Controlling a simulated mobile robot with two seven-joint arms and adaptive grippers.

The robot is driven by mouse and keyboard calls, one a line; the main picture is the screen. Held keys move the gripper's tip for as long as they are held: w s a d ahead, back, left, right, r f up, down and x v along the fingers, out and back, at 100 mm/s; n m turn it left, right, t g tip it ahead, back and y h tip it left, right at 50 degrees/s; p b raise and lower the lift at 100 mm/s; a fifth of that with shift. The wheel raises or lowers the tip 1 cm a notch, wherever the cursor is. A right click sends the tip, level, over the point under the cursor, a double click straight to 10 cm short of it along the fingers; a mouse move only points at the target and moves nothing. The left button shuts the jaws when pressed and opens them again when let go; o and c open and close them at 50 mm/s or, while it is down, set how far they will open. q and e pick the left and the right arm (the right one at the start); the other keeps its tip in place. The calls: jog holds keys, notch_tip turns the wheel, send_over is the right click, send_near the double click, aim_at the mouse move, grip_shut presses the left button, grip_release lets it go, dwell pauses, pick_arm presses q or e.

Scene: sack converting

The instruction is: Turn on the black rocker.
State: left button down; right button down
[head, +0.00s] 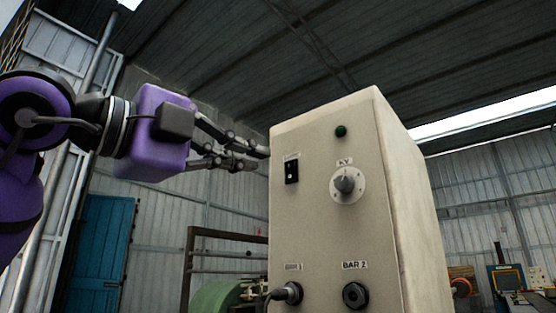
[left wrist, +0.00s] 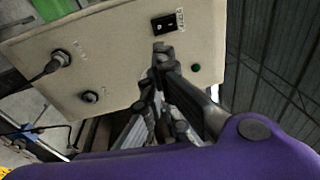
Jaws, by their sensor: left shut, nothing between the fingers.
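The black rocker (head: 291,172) sits upright in the upper left of the cream cabinet's front panel (head: 315,225). In the left wrist view the rocker (left wrist: 165,24) is near the top, with a small label beside it. My left gripper (head: 262,156) comes in from the left, shut and empty. Its fingertips are close to the panel's left edge, a little above and left of the rocker in the head view. In the left wrist view the fingertips (left wrist: 163,53) appear just below the rocker. I cannot tell whether they touch the panel. My right gripper is not in view.
Right of the rocker are the grey kV knob (head: 347,184) and a green lamp (head: 341,131). Lower are a socket with a plugged cable (head: 288,293) and the BAR 2 socket (head: 355,295). Open air lies left of the cabinet; a green roll (head: 215,299) stands behind.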

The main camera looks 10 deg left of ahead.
aim_at(288, 162)
pick_arm(q)
jog(key=shift+n+t+y, duration=0.7)
jog(key=shift+n+y, duration=0.1)
jog(key=shift+n, duration=0.1)
jog(key=a+r, duration=0.1)
jog(key=s+a+r, duration=0.1)
jog(key=a, duration=0.1)
jog(key=shift+s+a+r, duration=0.1)
jog(key=shift+s+r, duration=0.1)
jog(key=shift+r, duration=0.2)
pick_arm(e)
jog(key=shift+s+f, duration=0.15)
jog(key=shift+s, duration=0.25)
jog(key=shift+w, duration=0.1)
